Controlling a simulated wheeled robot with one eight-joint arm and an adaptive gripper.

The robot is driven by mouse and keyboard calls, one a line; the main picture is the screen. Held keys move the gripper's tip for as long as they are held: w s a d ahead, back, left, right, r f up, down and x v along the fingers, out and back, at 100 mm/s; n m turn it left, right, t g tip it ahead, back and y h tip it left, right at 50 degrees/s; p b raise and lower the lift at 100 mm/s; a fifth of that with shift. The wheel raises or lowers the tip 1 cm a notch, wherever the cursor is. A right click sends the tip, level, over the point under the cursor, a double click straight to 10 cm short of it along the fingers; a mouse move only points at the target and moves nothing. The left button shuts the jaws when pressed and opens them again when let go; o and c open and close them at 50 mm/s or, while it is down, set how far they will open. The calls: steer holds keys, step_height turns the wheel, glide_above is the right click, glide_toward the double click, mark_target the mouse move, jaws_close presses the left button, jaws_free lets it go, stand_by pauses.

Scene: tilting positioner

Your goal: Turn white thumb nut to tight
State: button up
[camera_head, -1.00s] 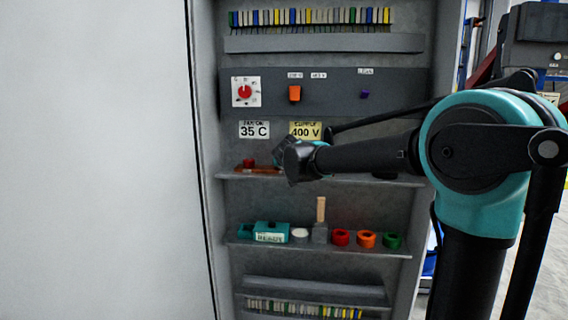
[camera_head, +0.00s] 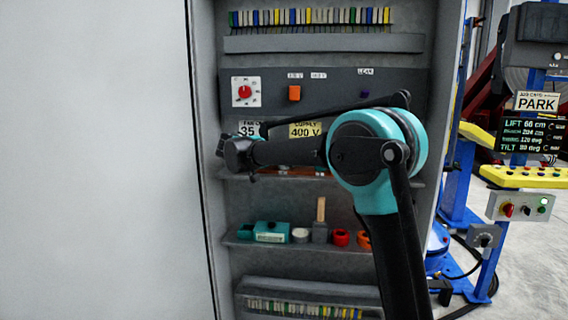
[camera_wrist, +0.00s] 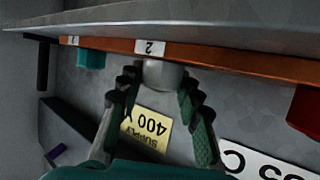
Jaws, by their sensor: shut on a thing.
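The white thumb nut (camera_wrist: 163,75) is in the wrist view, beside the tag marked 2 on a copper-coloured bar (camera_wrist: 225,62). My gripper (camera_wrist: 157,92) has its ribbed fingers on either side of the nut and is shut on it. The finger pads partly cover the nut's sides, and its turn position cannot be told. In the head view my gripper (camera_head: 228,150) is at the left part of the cabinet's upper shelf. The nut is hidden there, and my arm covers most of the bar.
A teal nut (camera_wrist: 92,58) and a red part (camera_wrist: 305,112) flank the white nut along the bar. The lower shelf (camera_head: 300,247) holds a teal box (camera_head: 271,231), a white ring (camera_head: 300,235) and a red ring (camera_head: 341,237). The cabinet wall stands close at left.

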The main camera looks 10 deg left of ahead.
steer(key=m+g+h, duration=0.4)
steer(key=m+g, duration=0.1)
steer(key=shift+f+m+g, duration=0.1)
steer(key=shift+m+g, duration=0.2)
steer(key=shift+m, duration=0.1)
stand_by(0.4)
steer(key=o, duration=1.2)
steer(key=shift+c, duration=0.2)
step_height(320, 180, up, 10)
steer(key=shift+r, duration=0.1)
